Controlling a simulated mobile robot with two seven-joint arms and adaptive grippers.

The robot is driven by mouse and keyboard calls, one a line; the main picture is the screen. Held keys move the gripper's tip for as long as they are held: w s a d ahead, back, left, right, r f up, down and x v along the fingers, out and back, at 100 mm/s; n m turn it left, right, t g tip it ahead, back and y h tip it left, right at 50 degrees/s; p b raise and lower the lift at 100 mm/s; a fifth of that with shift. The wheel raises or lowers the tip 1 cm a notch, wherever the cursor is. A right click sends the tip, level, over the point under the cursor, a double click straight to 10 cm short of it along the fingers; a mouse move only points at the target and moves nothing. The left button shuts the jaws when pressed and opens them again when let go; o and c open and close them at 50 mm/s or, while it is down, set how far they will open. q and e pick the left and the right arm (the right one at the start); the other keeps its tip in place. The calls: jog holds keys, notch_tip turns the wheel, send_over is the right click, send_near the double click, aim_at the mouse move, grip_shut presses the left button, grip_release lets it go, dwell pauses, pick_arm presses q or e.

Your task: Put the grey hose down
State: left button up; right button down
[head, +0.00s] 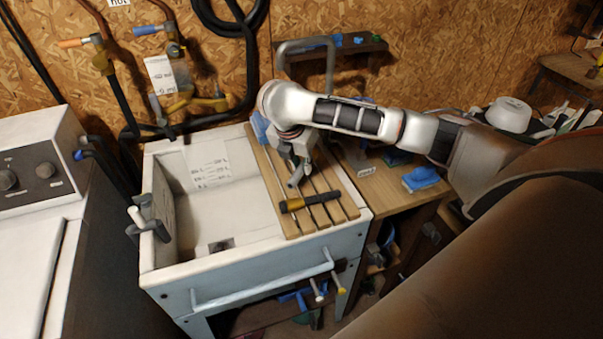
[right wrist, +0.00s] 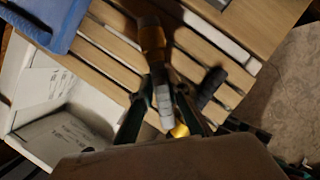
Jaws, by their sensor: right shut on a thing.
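My right gripper (head: 299,172) points down over the wooden slatted board (head: 348,212) on the right side of the sink. In the right wrist view its two dark fingers (right wrist: 163,118) are shut around a short grey hose piece (right wrist: 164,100) with an orange-brown end. The grey hose (head: 295,178) shows only in part in the head view, just below the gripper. I cannot tell whether it touches the slats. My left gripper is in neither view.
A black tool with a yellow end (head: 318,201) lies across the slats close to the gripper. The white sink basin (head: 225,200) is open at the left. A bent grey tap (head: 330,70) stands behind. A blue brush (head: 421,178) lies on the bench at the right.

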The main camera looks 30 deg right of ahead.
aim_at(301, 173)
notch_tip(301, 173, down, 3)
jog(key=shift+f, duration=0.2)
jog(key=c, duration=2)
grip_release()
jog(key=shift+o, duration=0.2)
jog(key=shift+a+r, duration=0.1)
jog(key=shift+r, duration=0.25)
jog(key=v, duration=0.9)
jog(key=shift+s+a+r, duration=0.1)
jog(key=shift+r, duration=0.2)
jog(key=shift+v, duration=0.9)
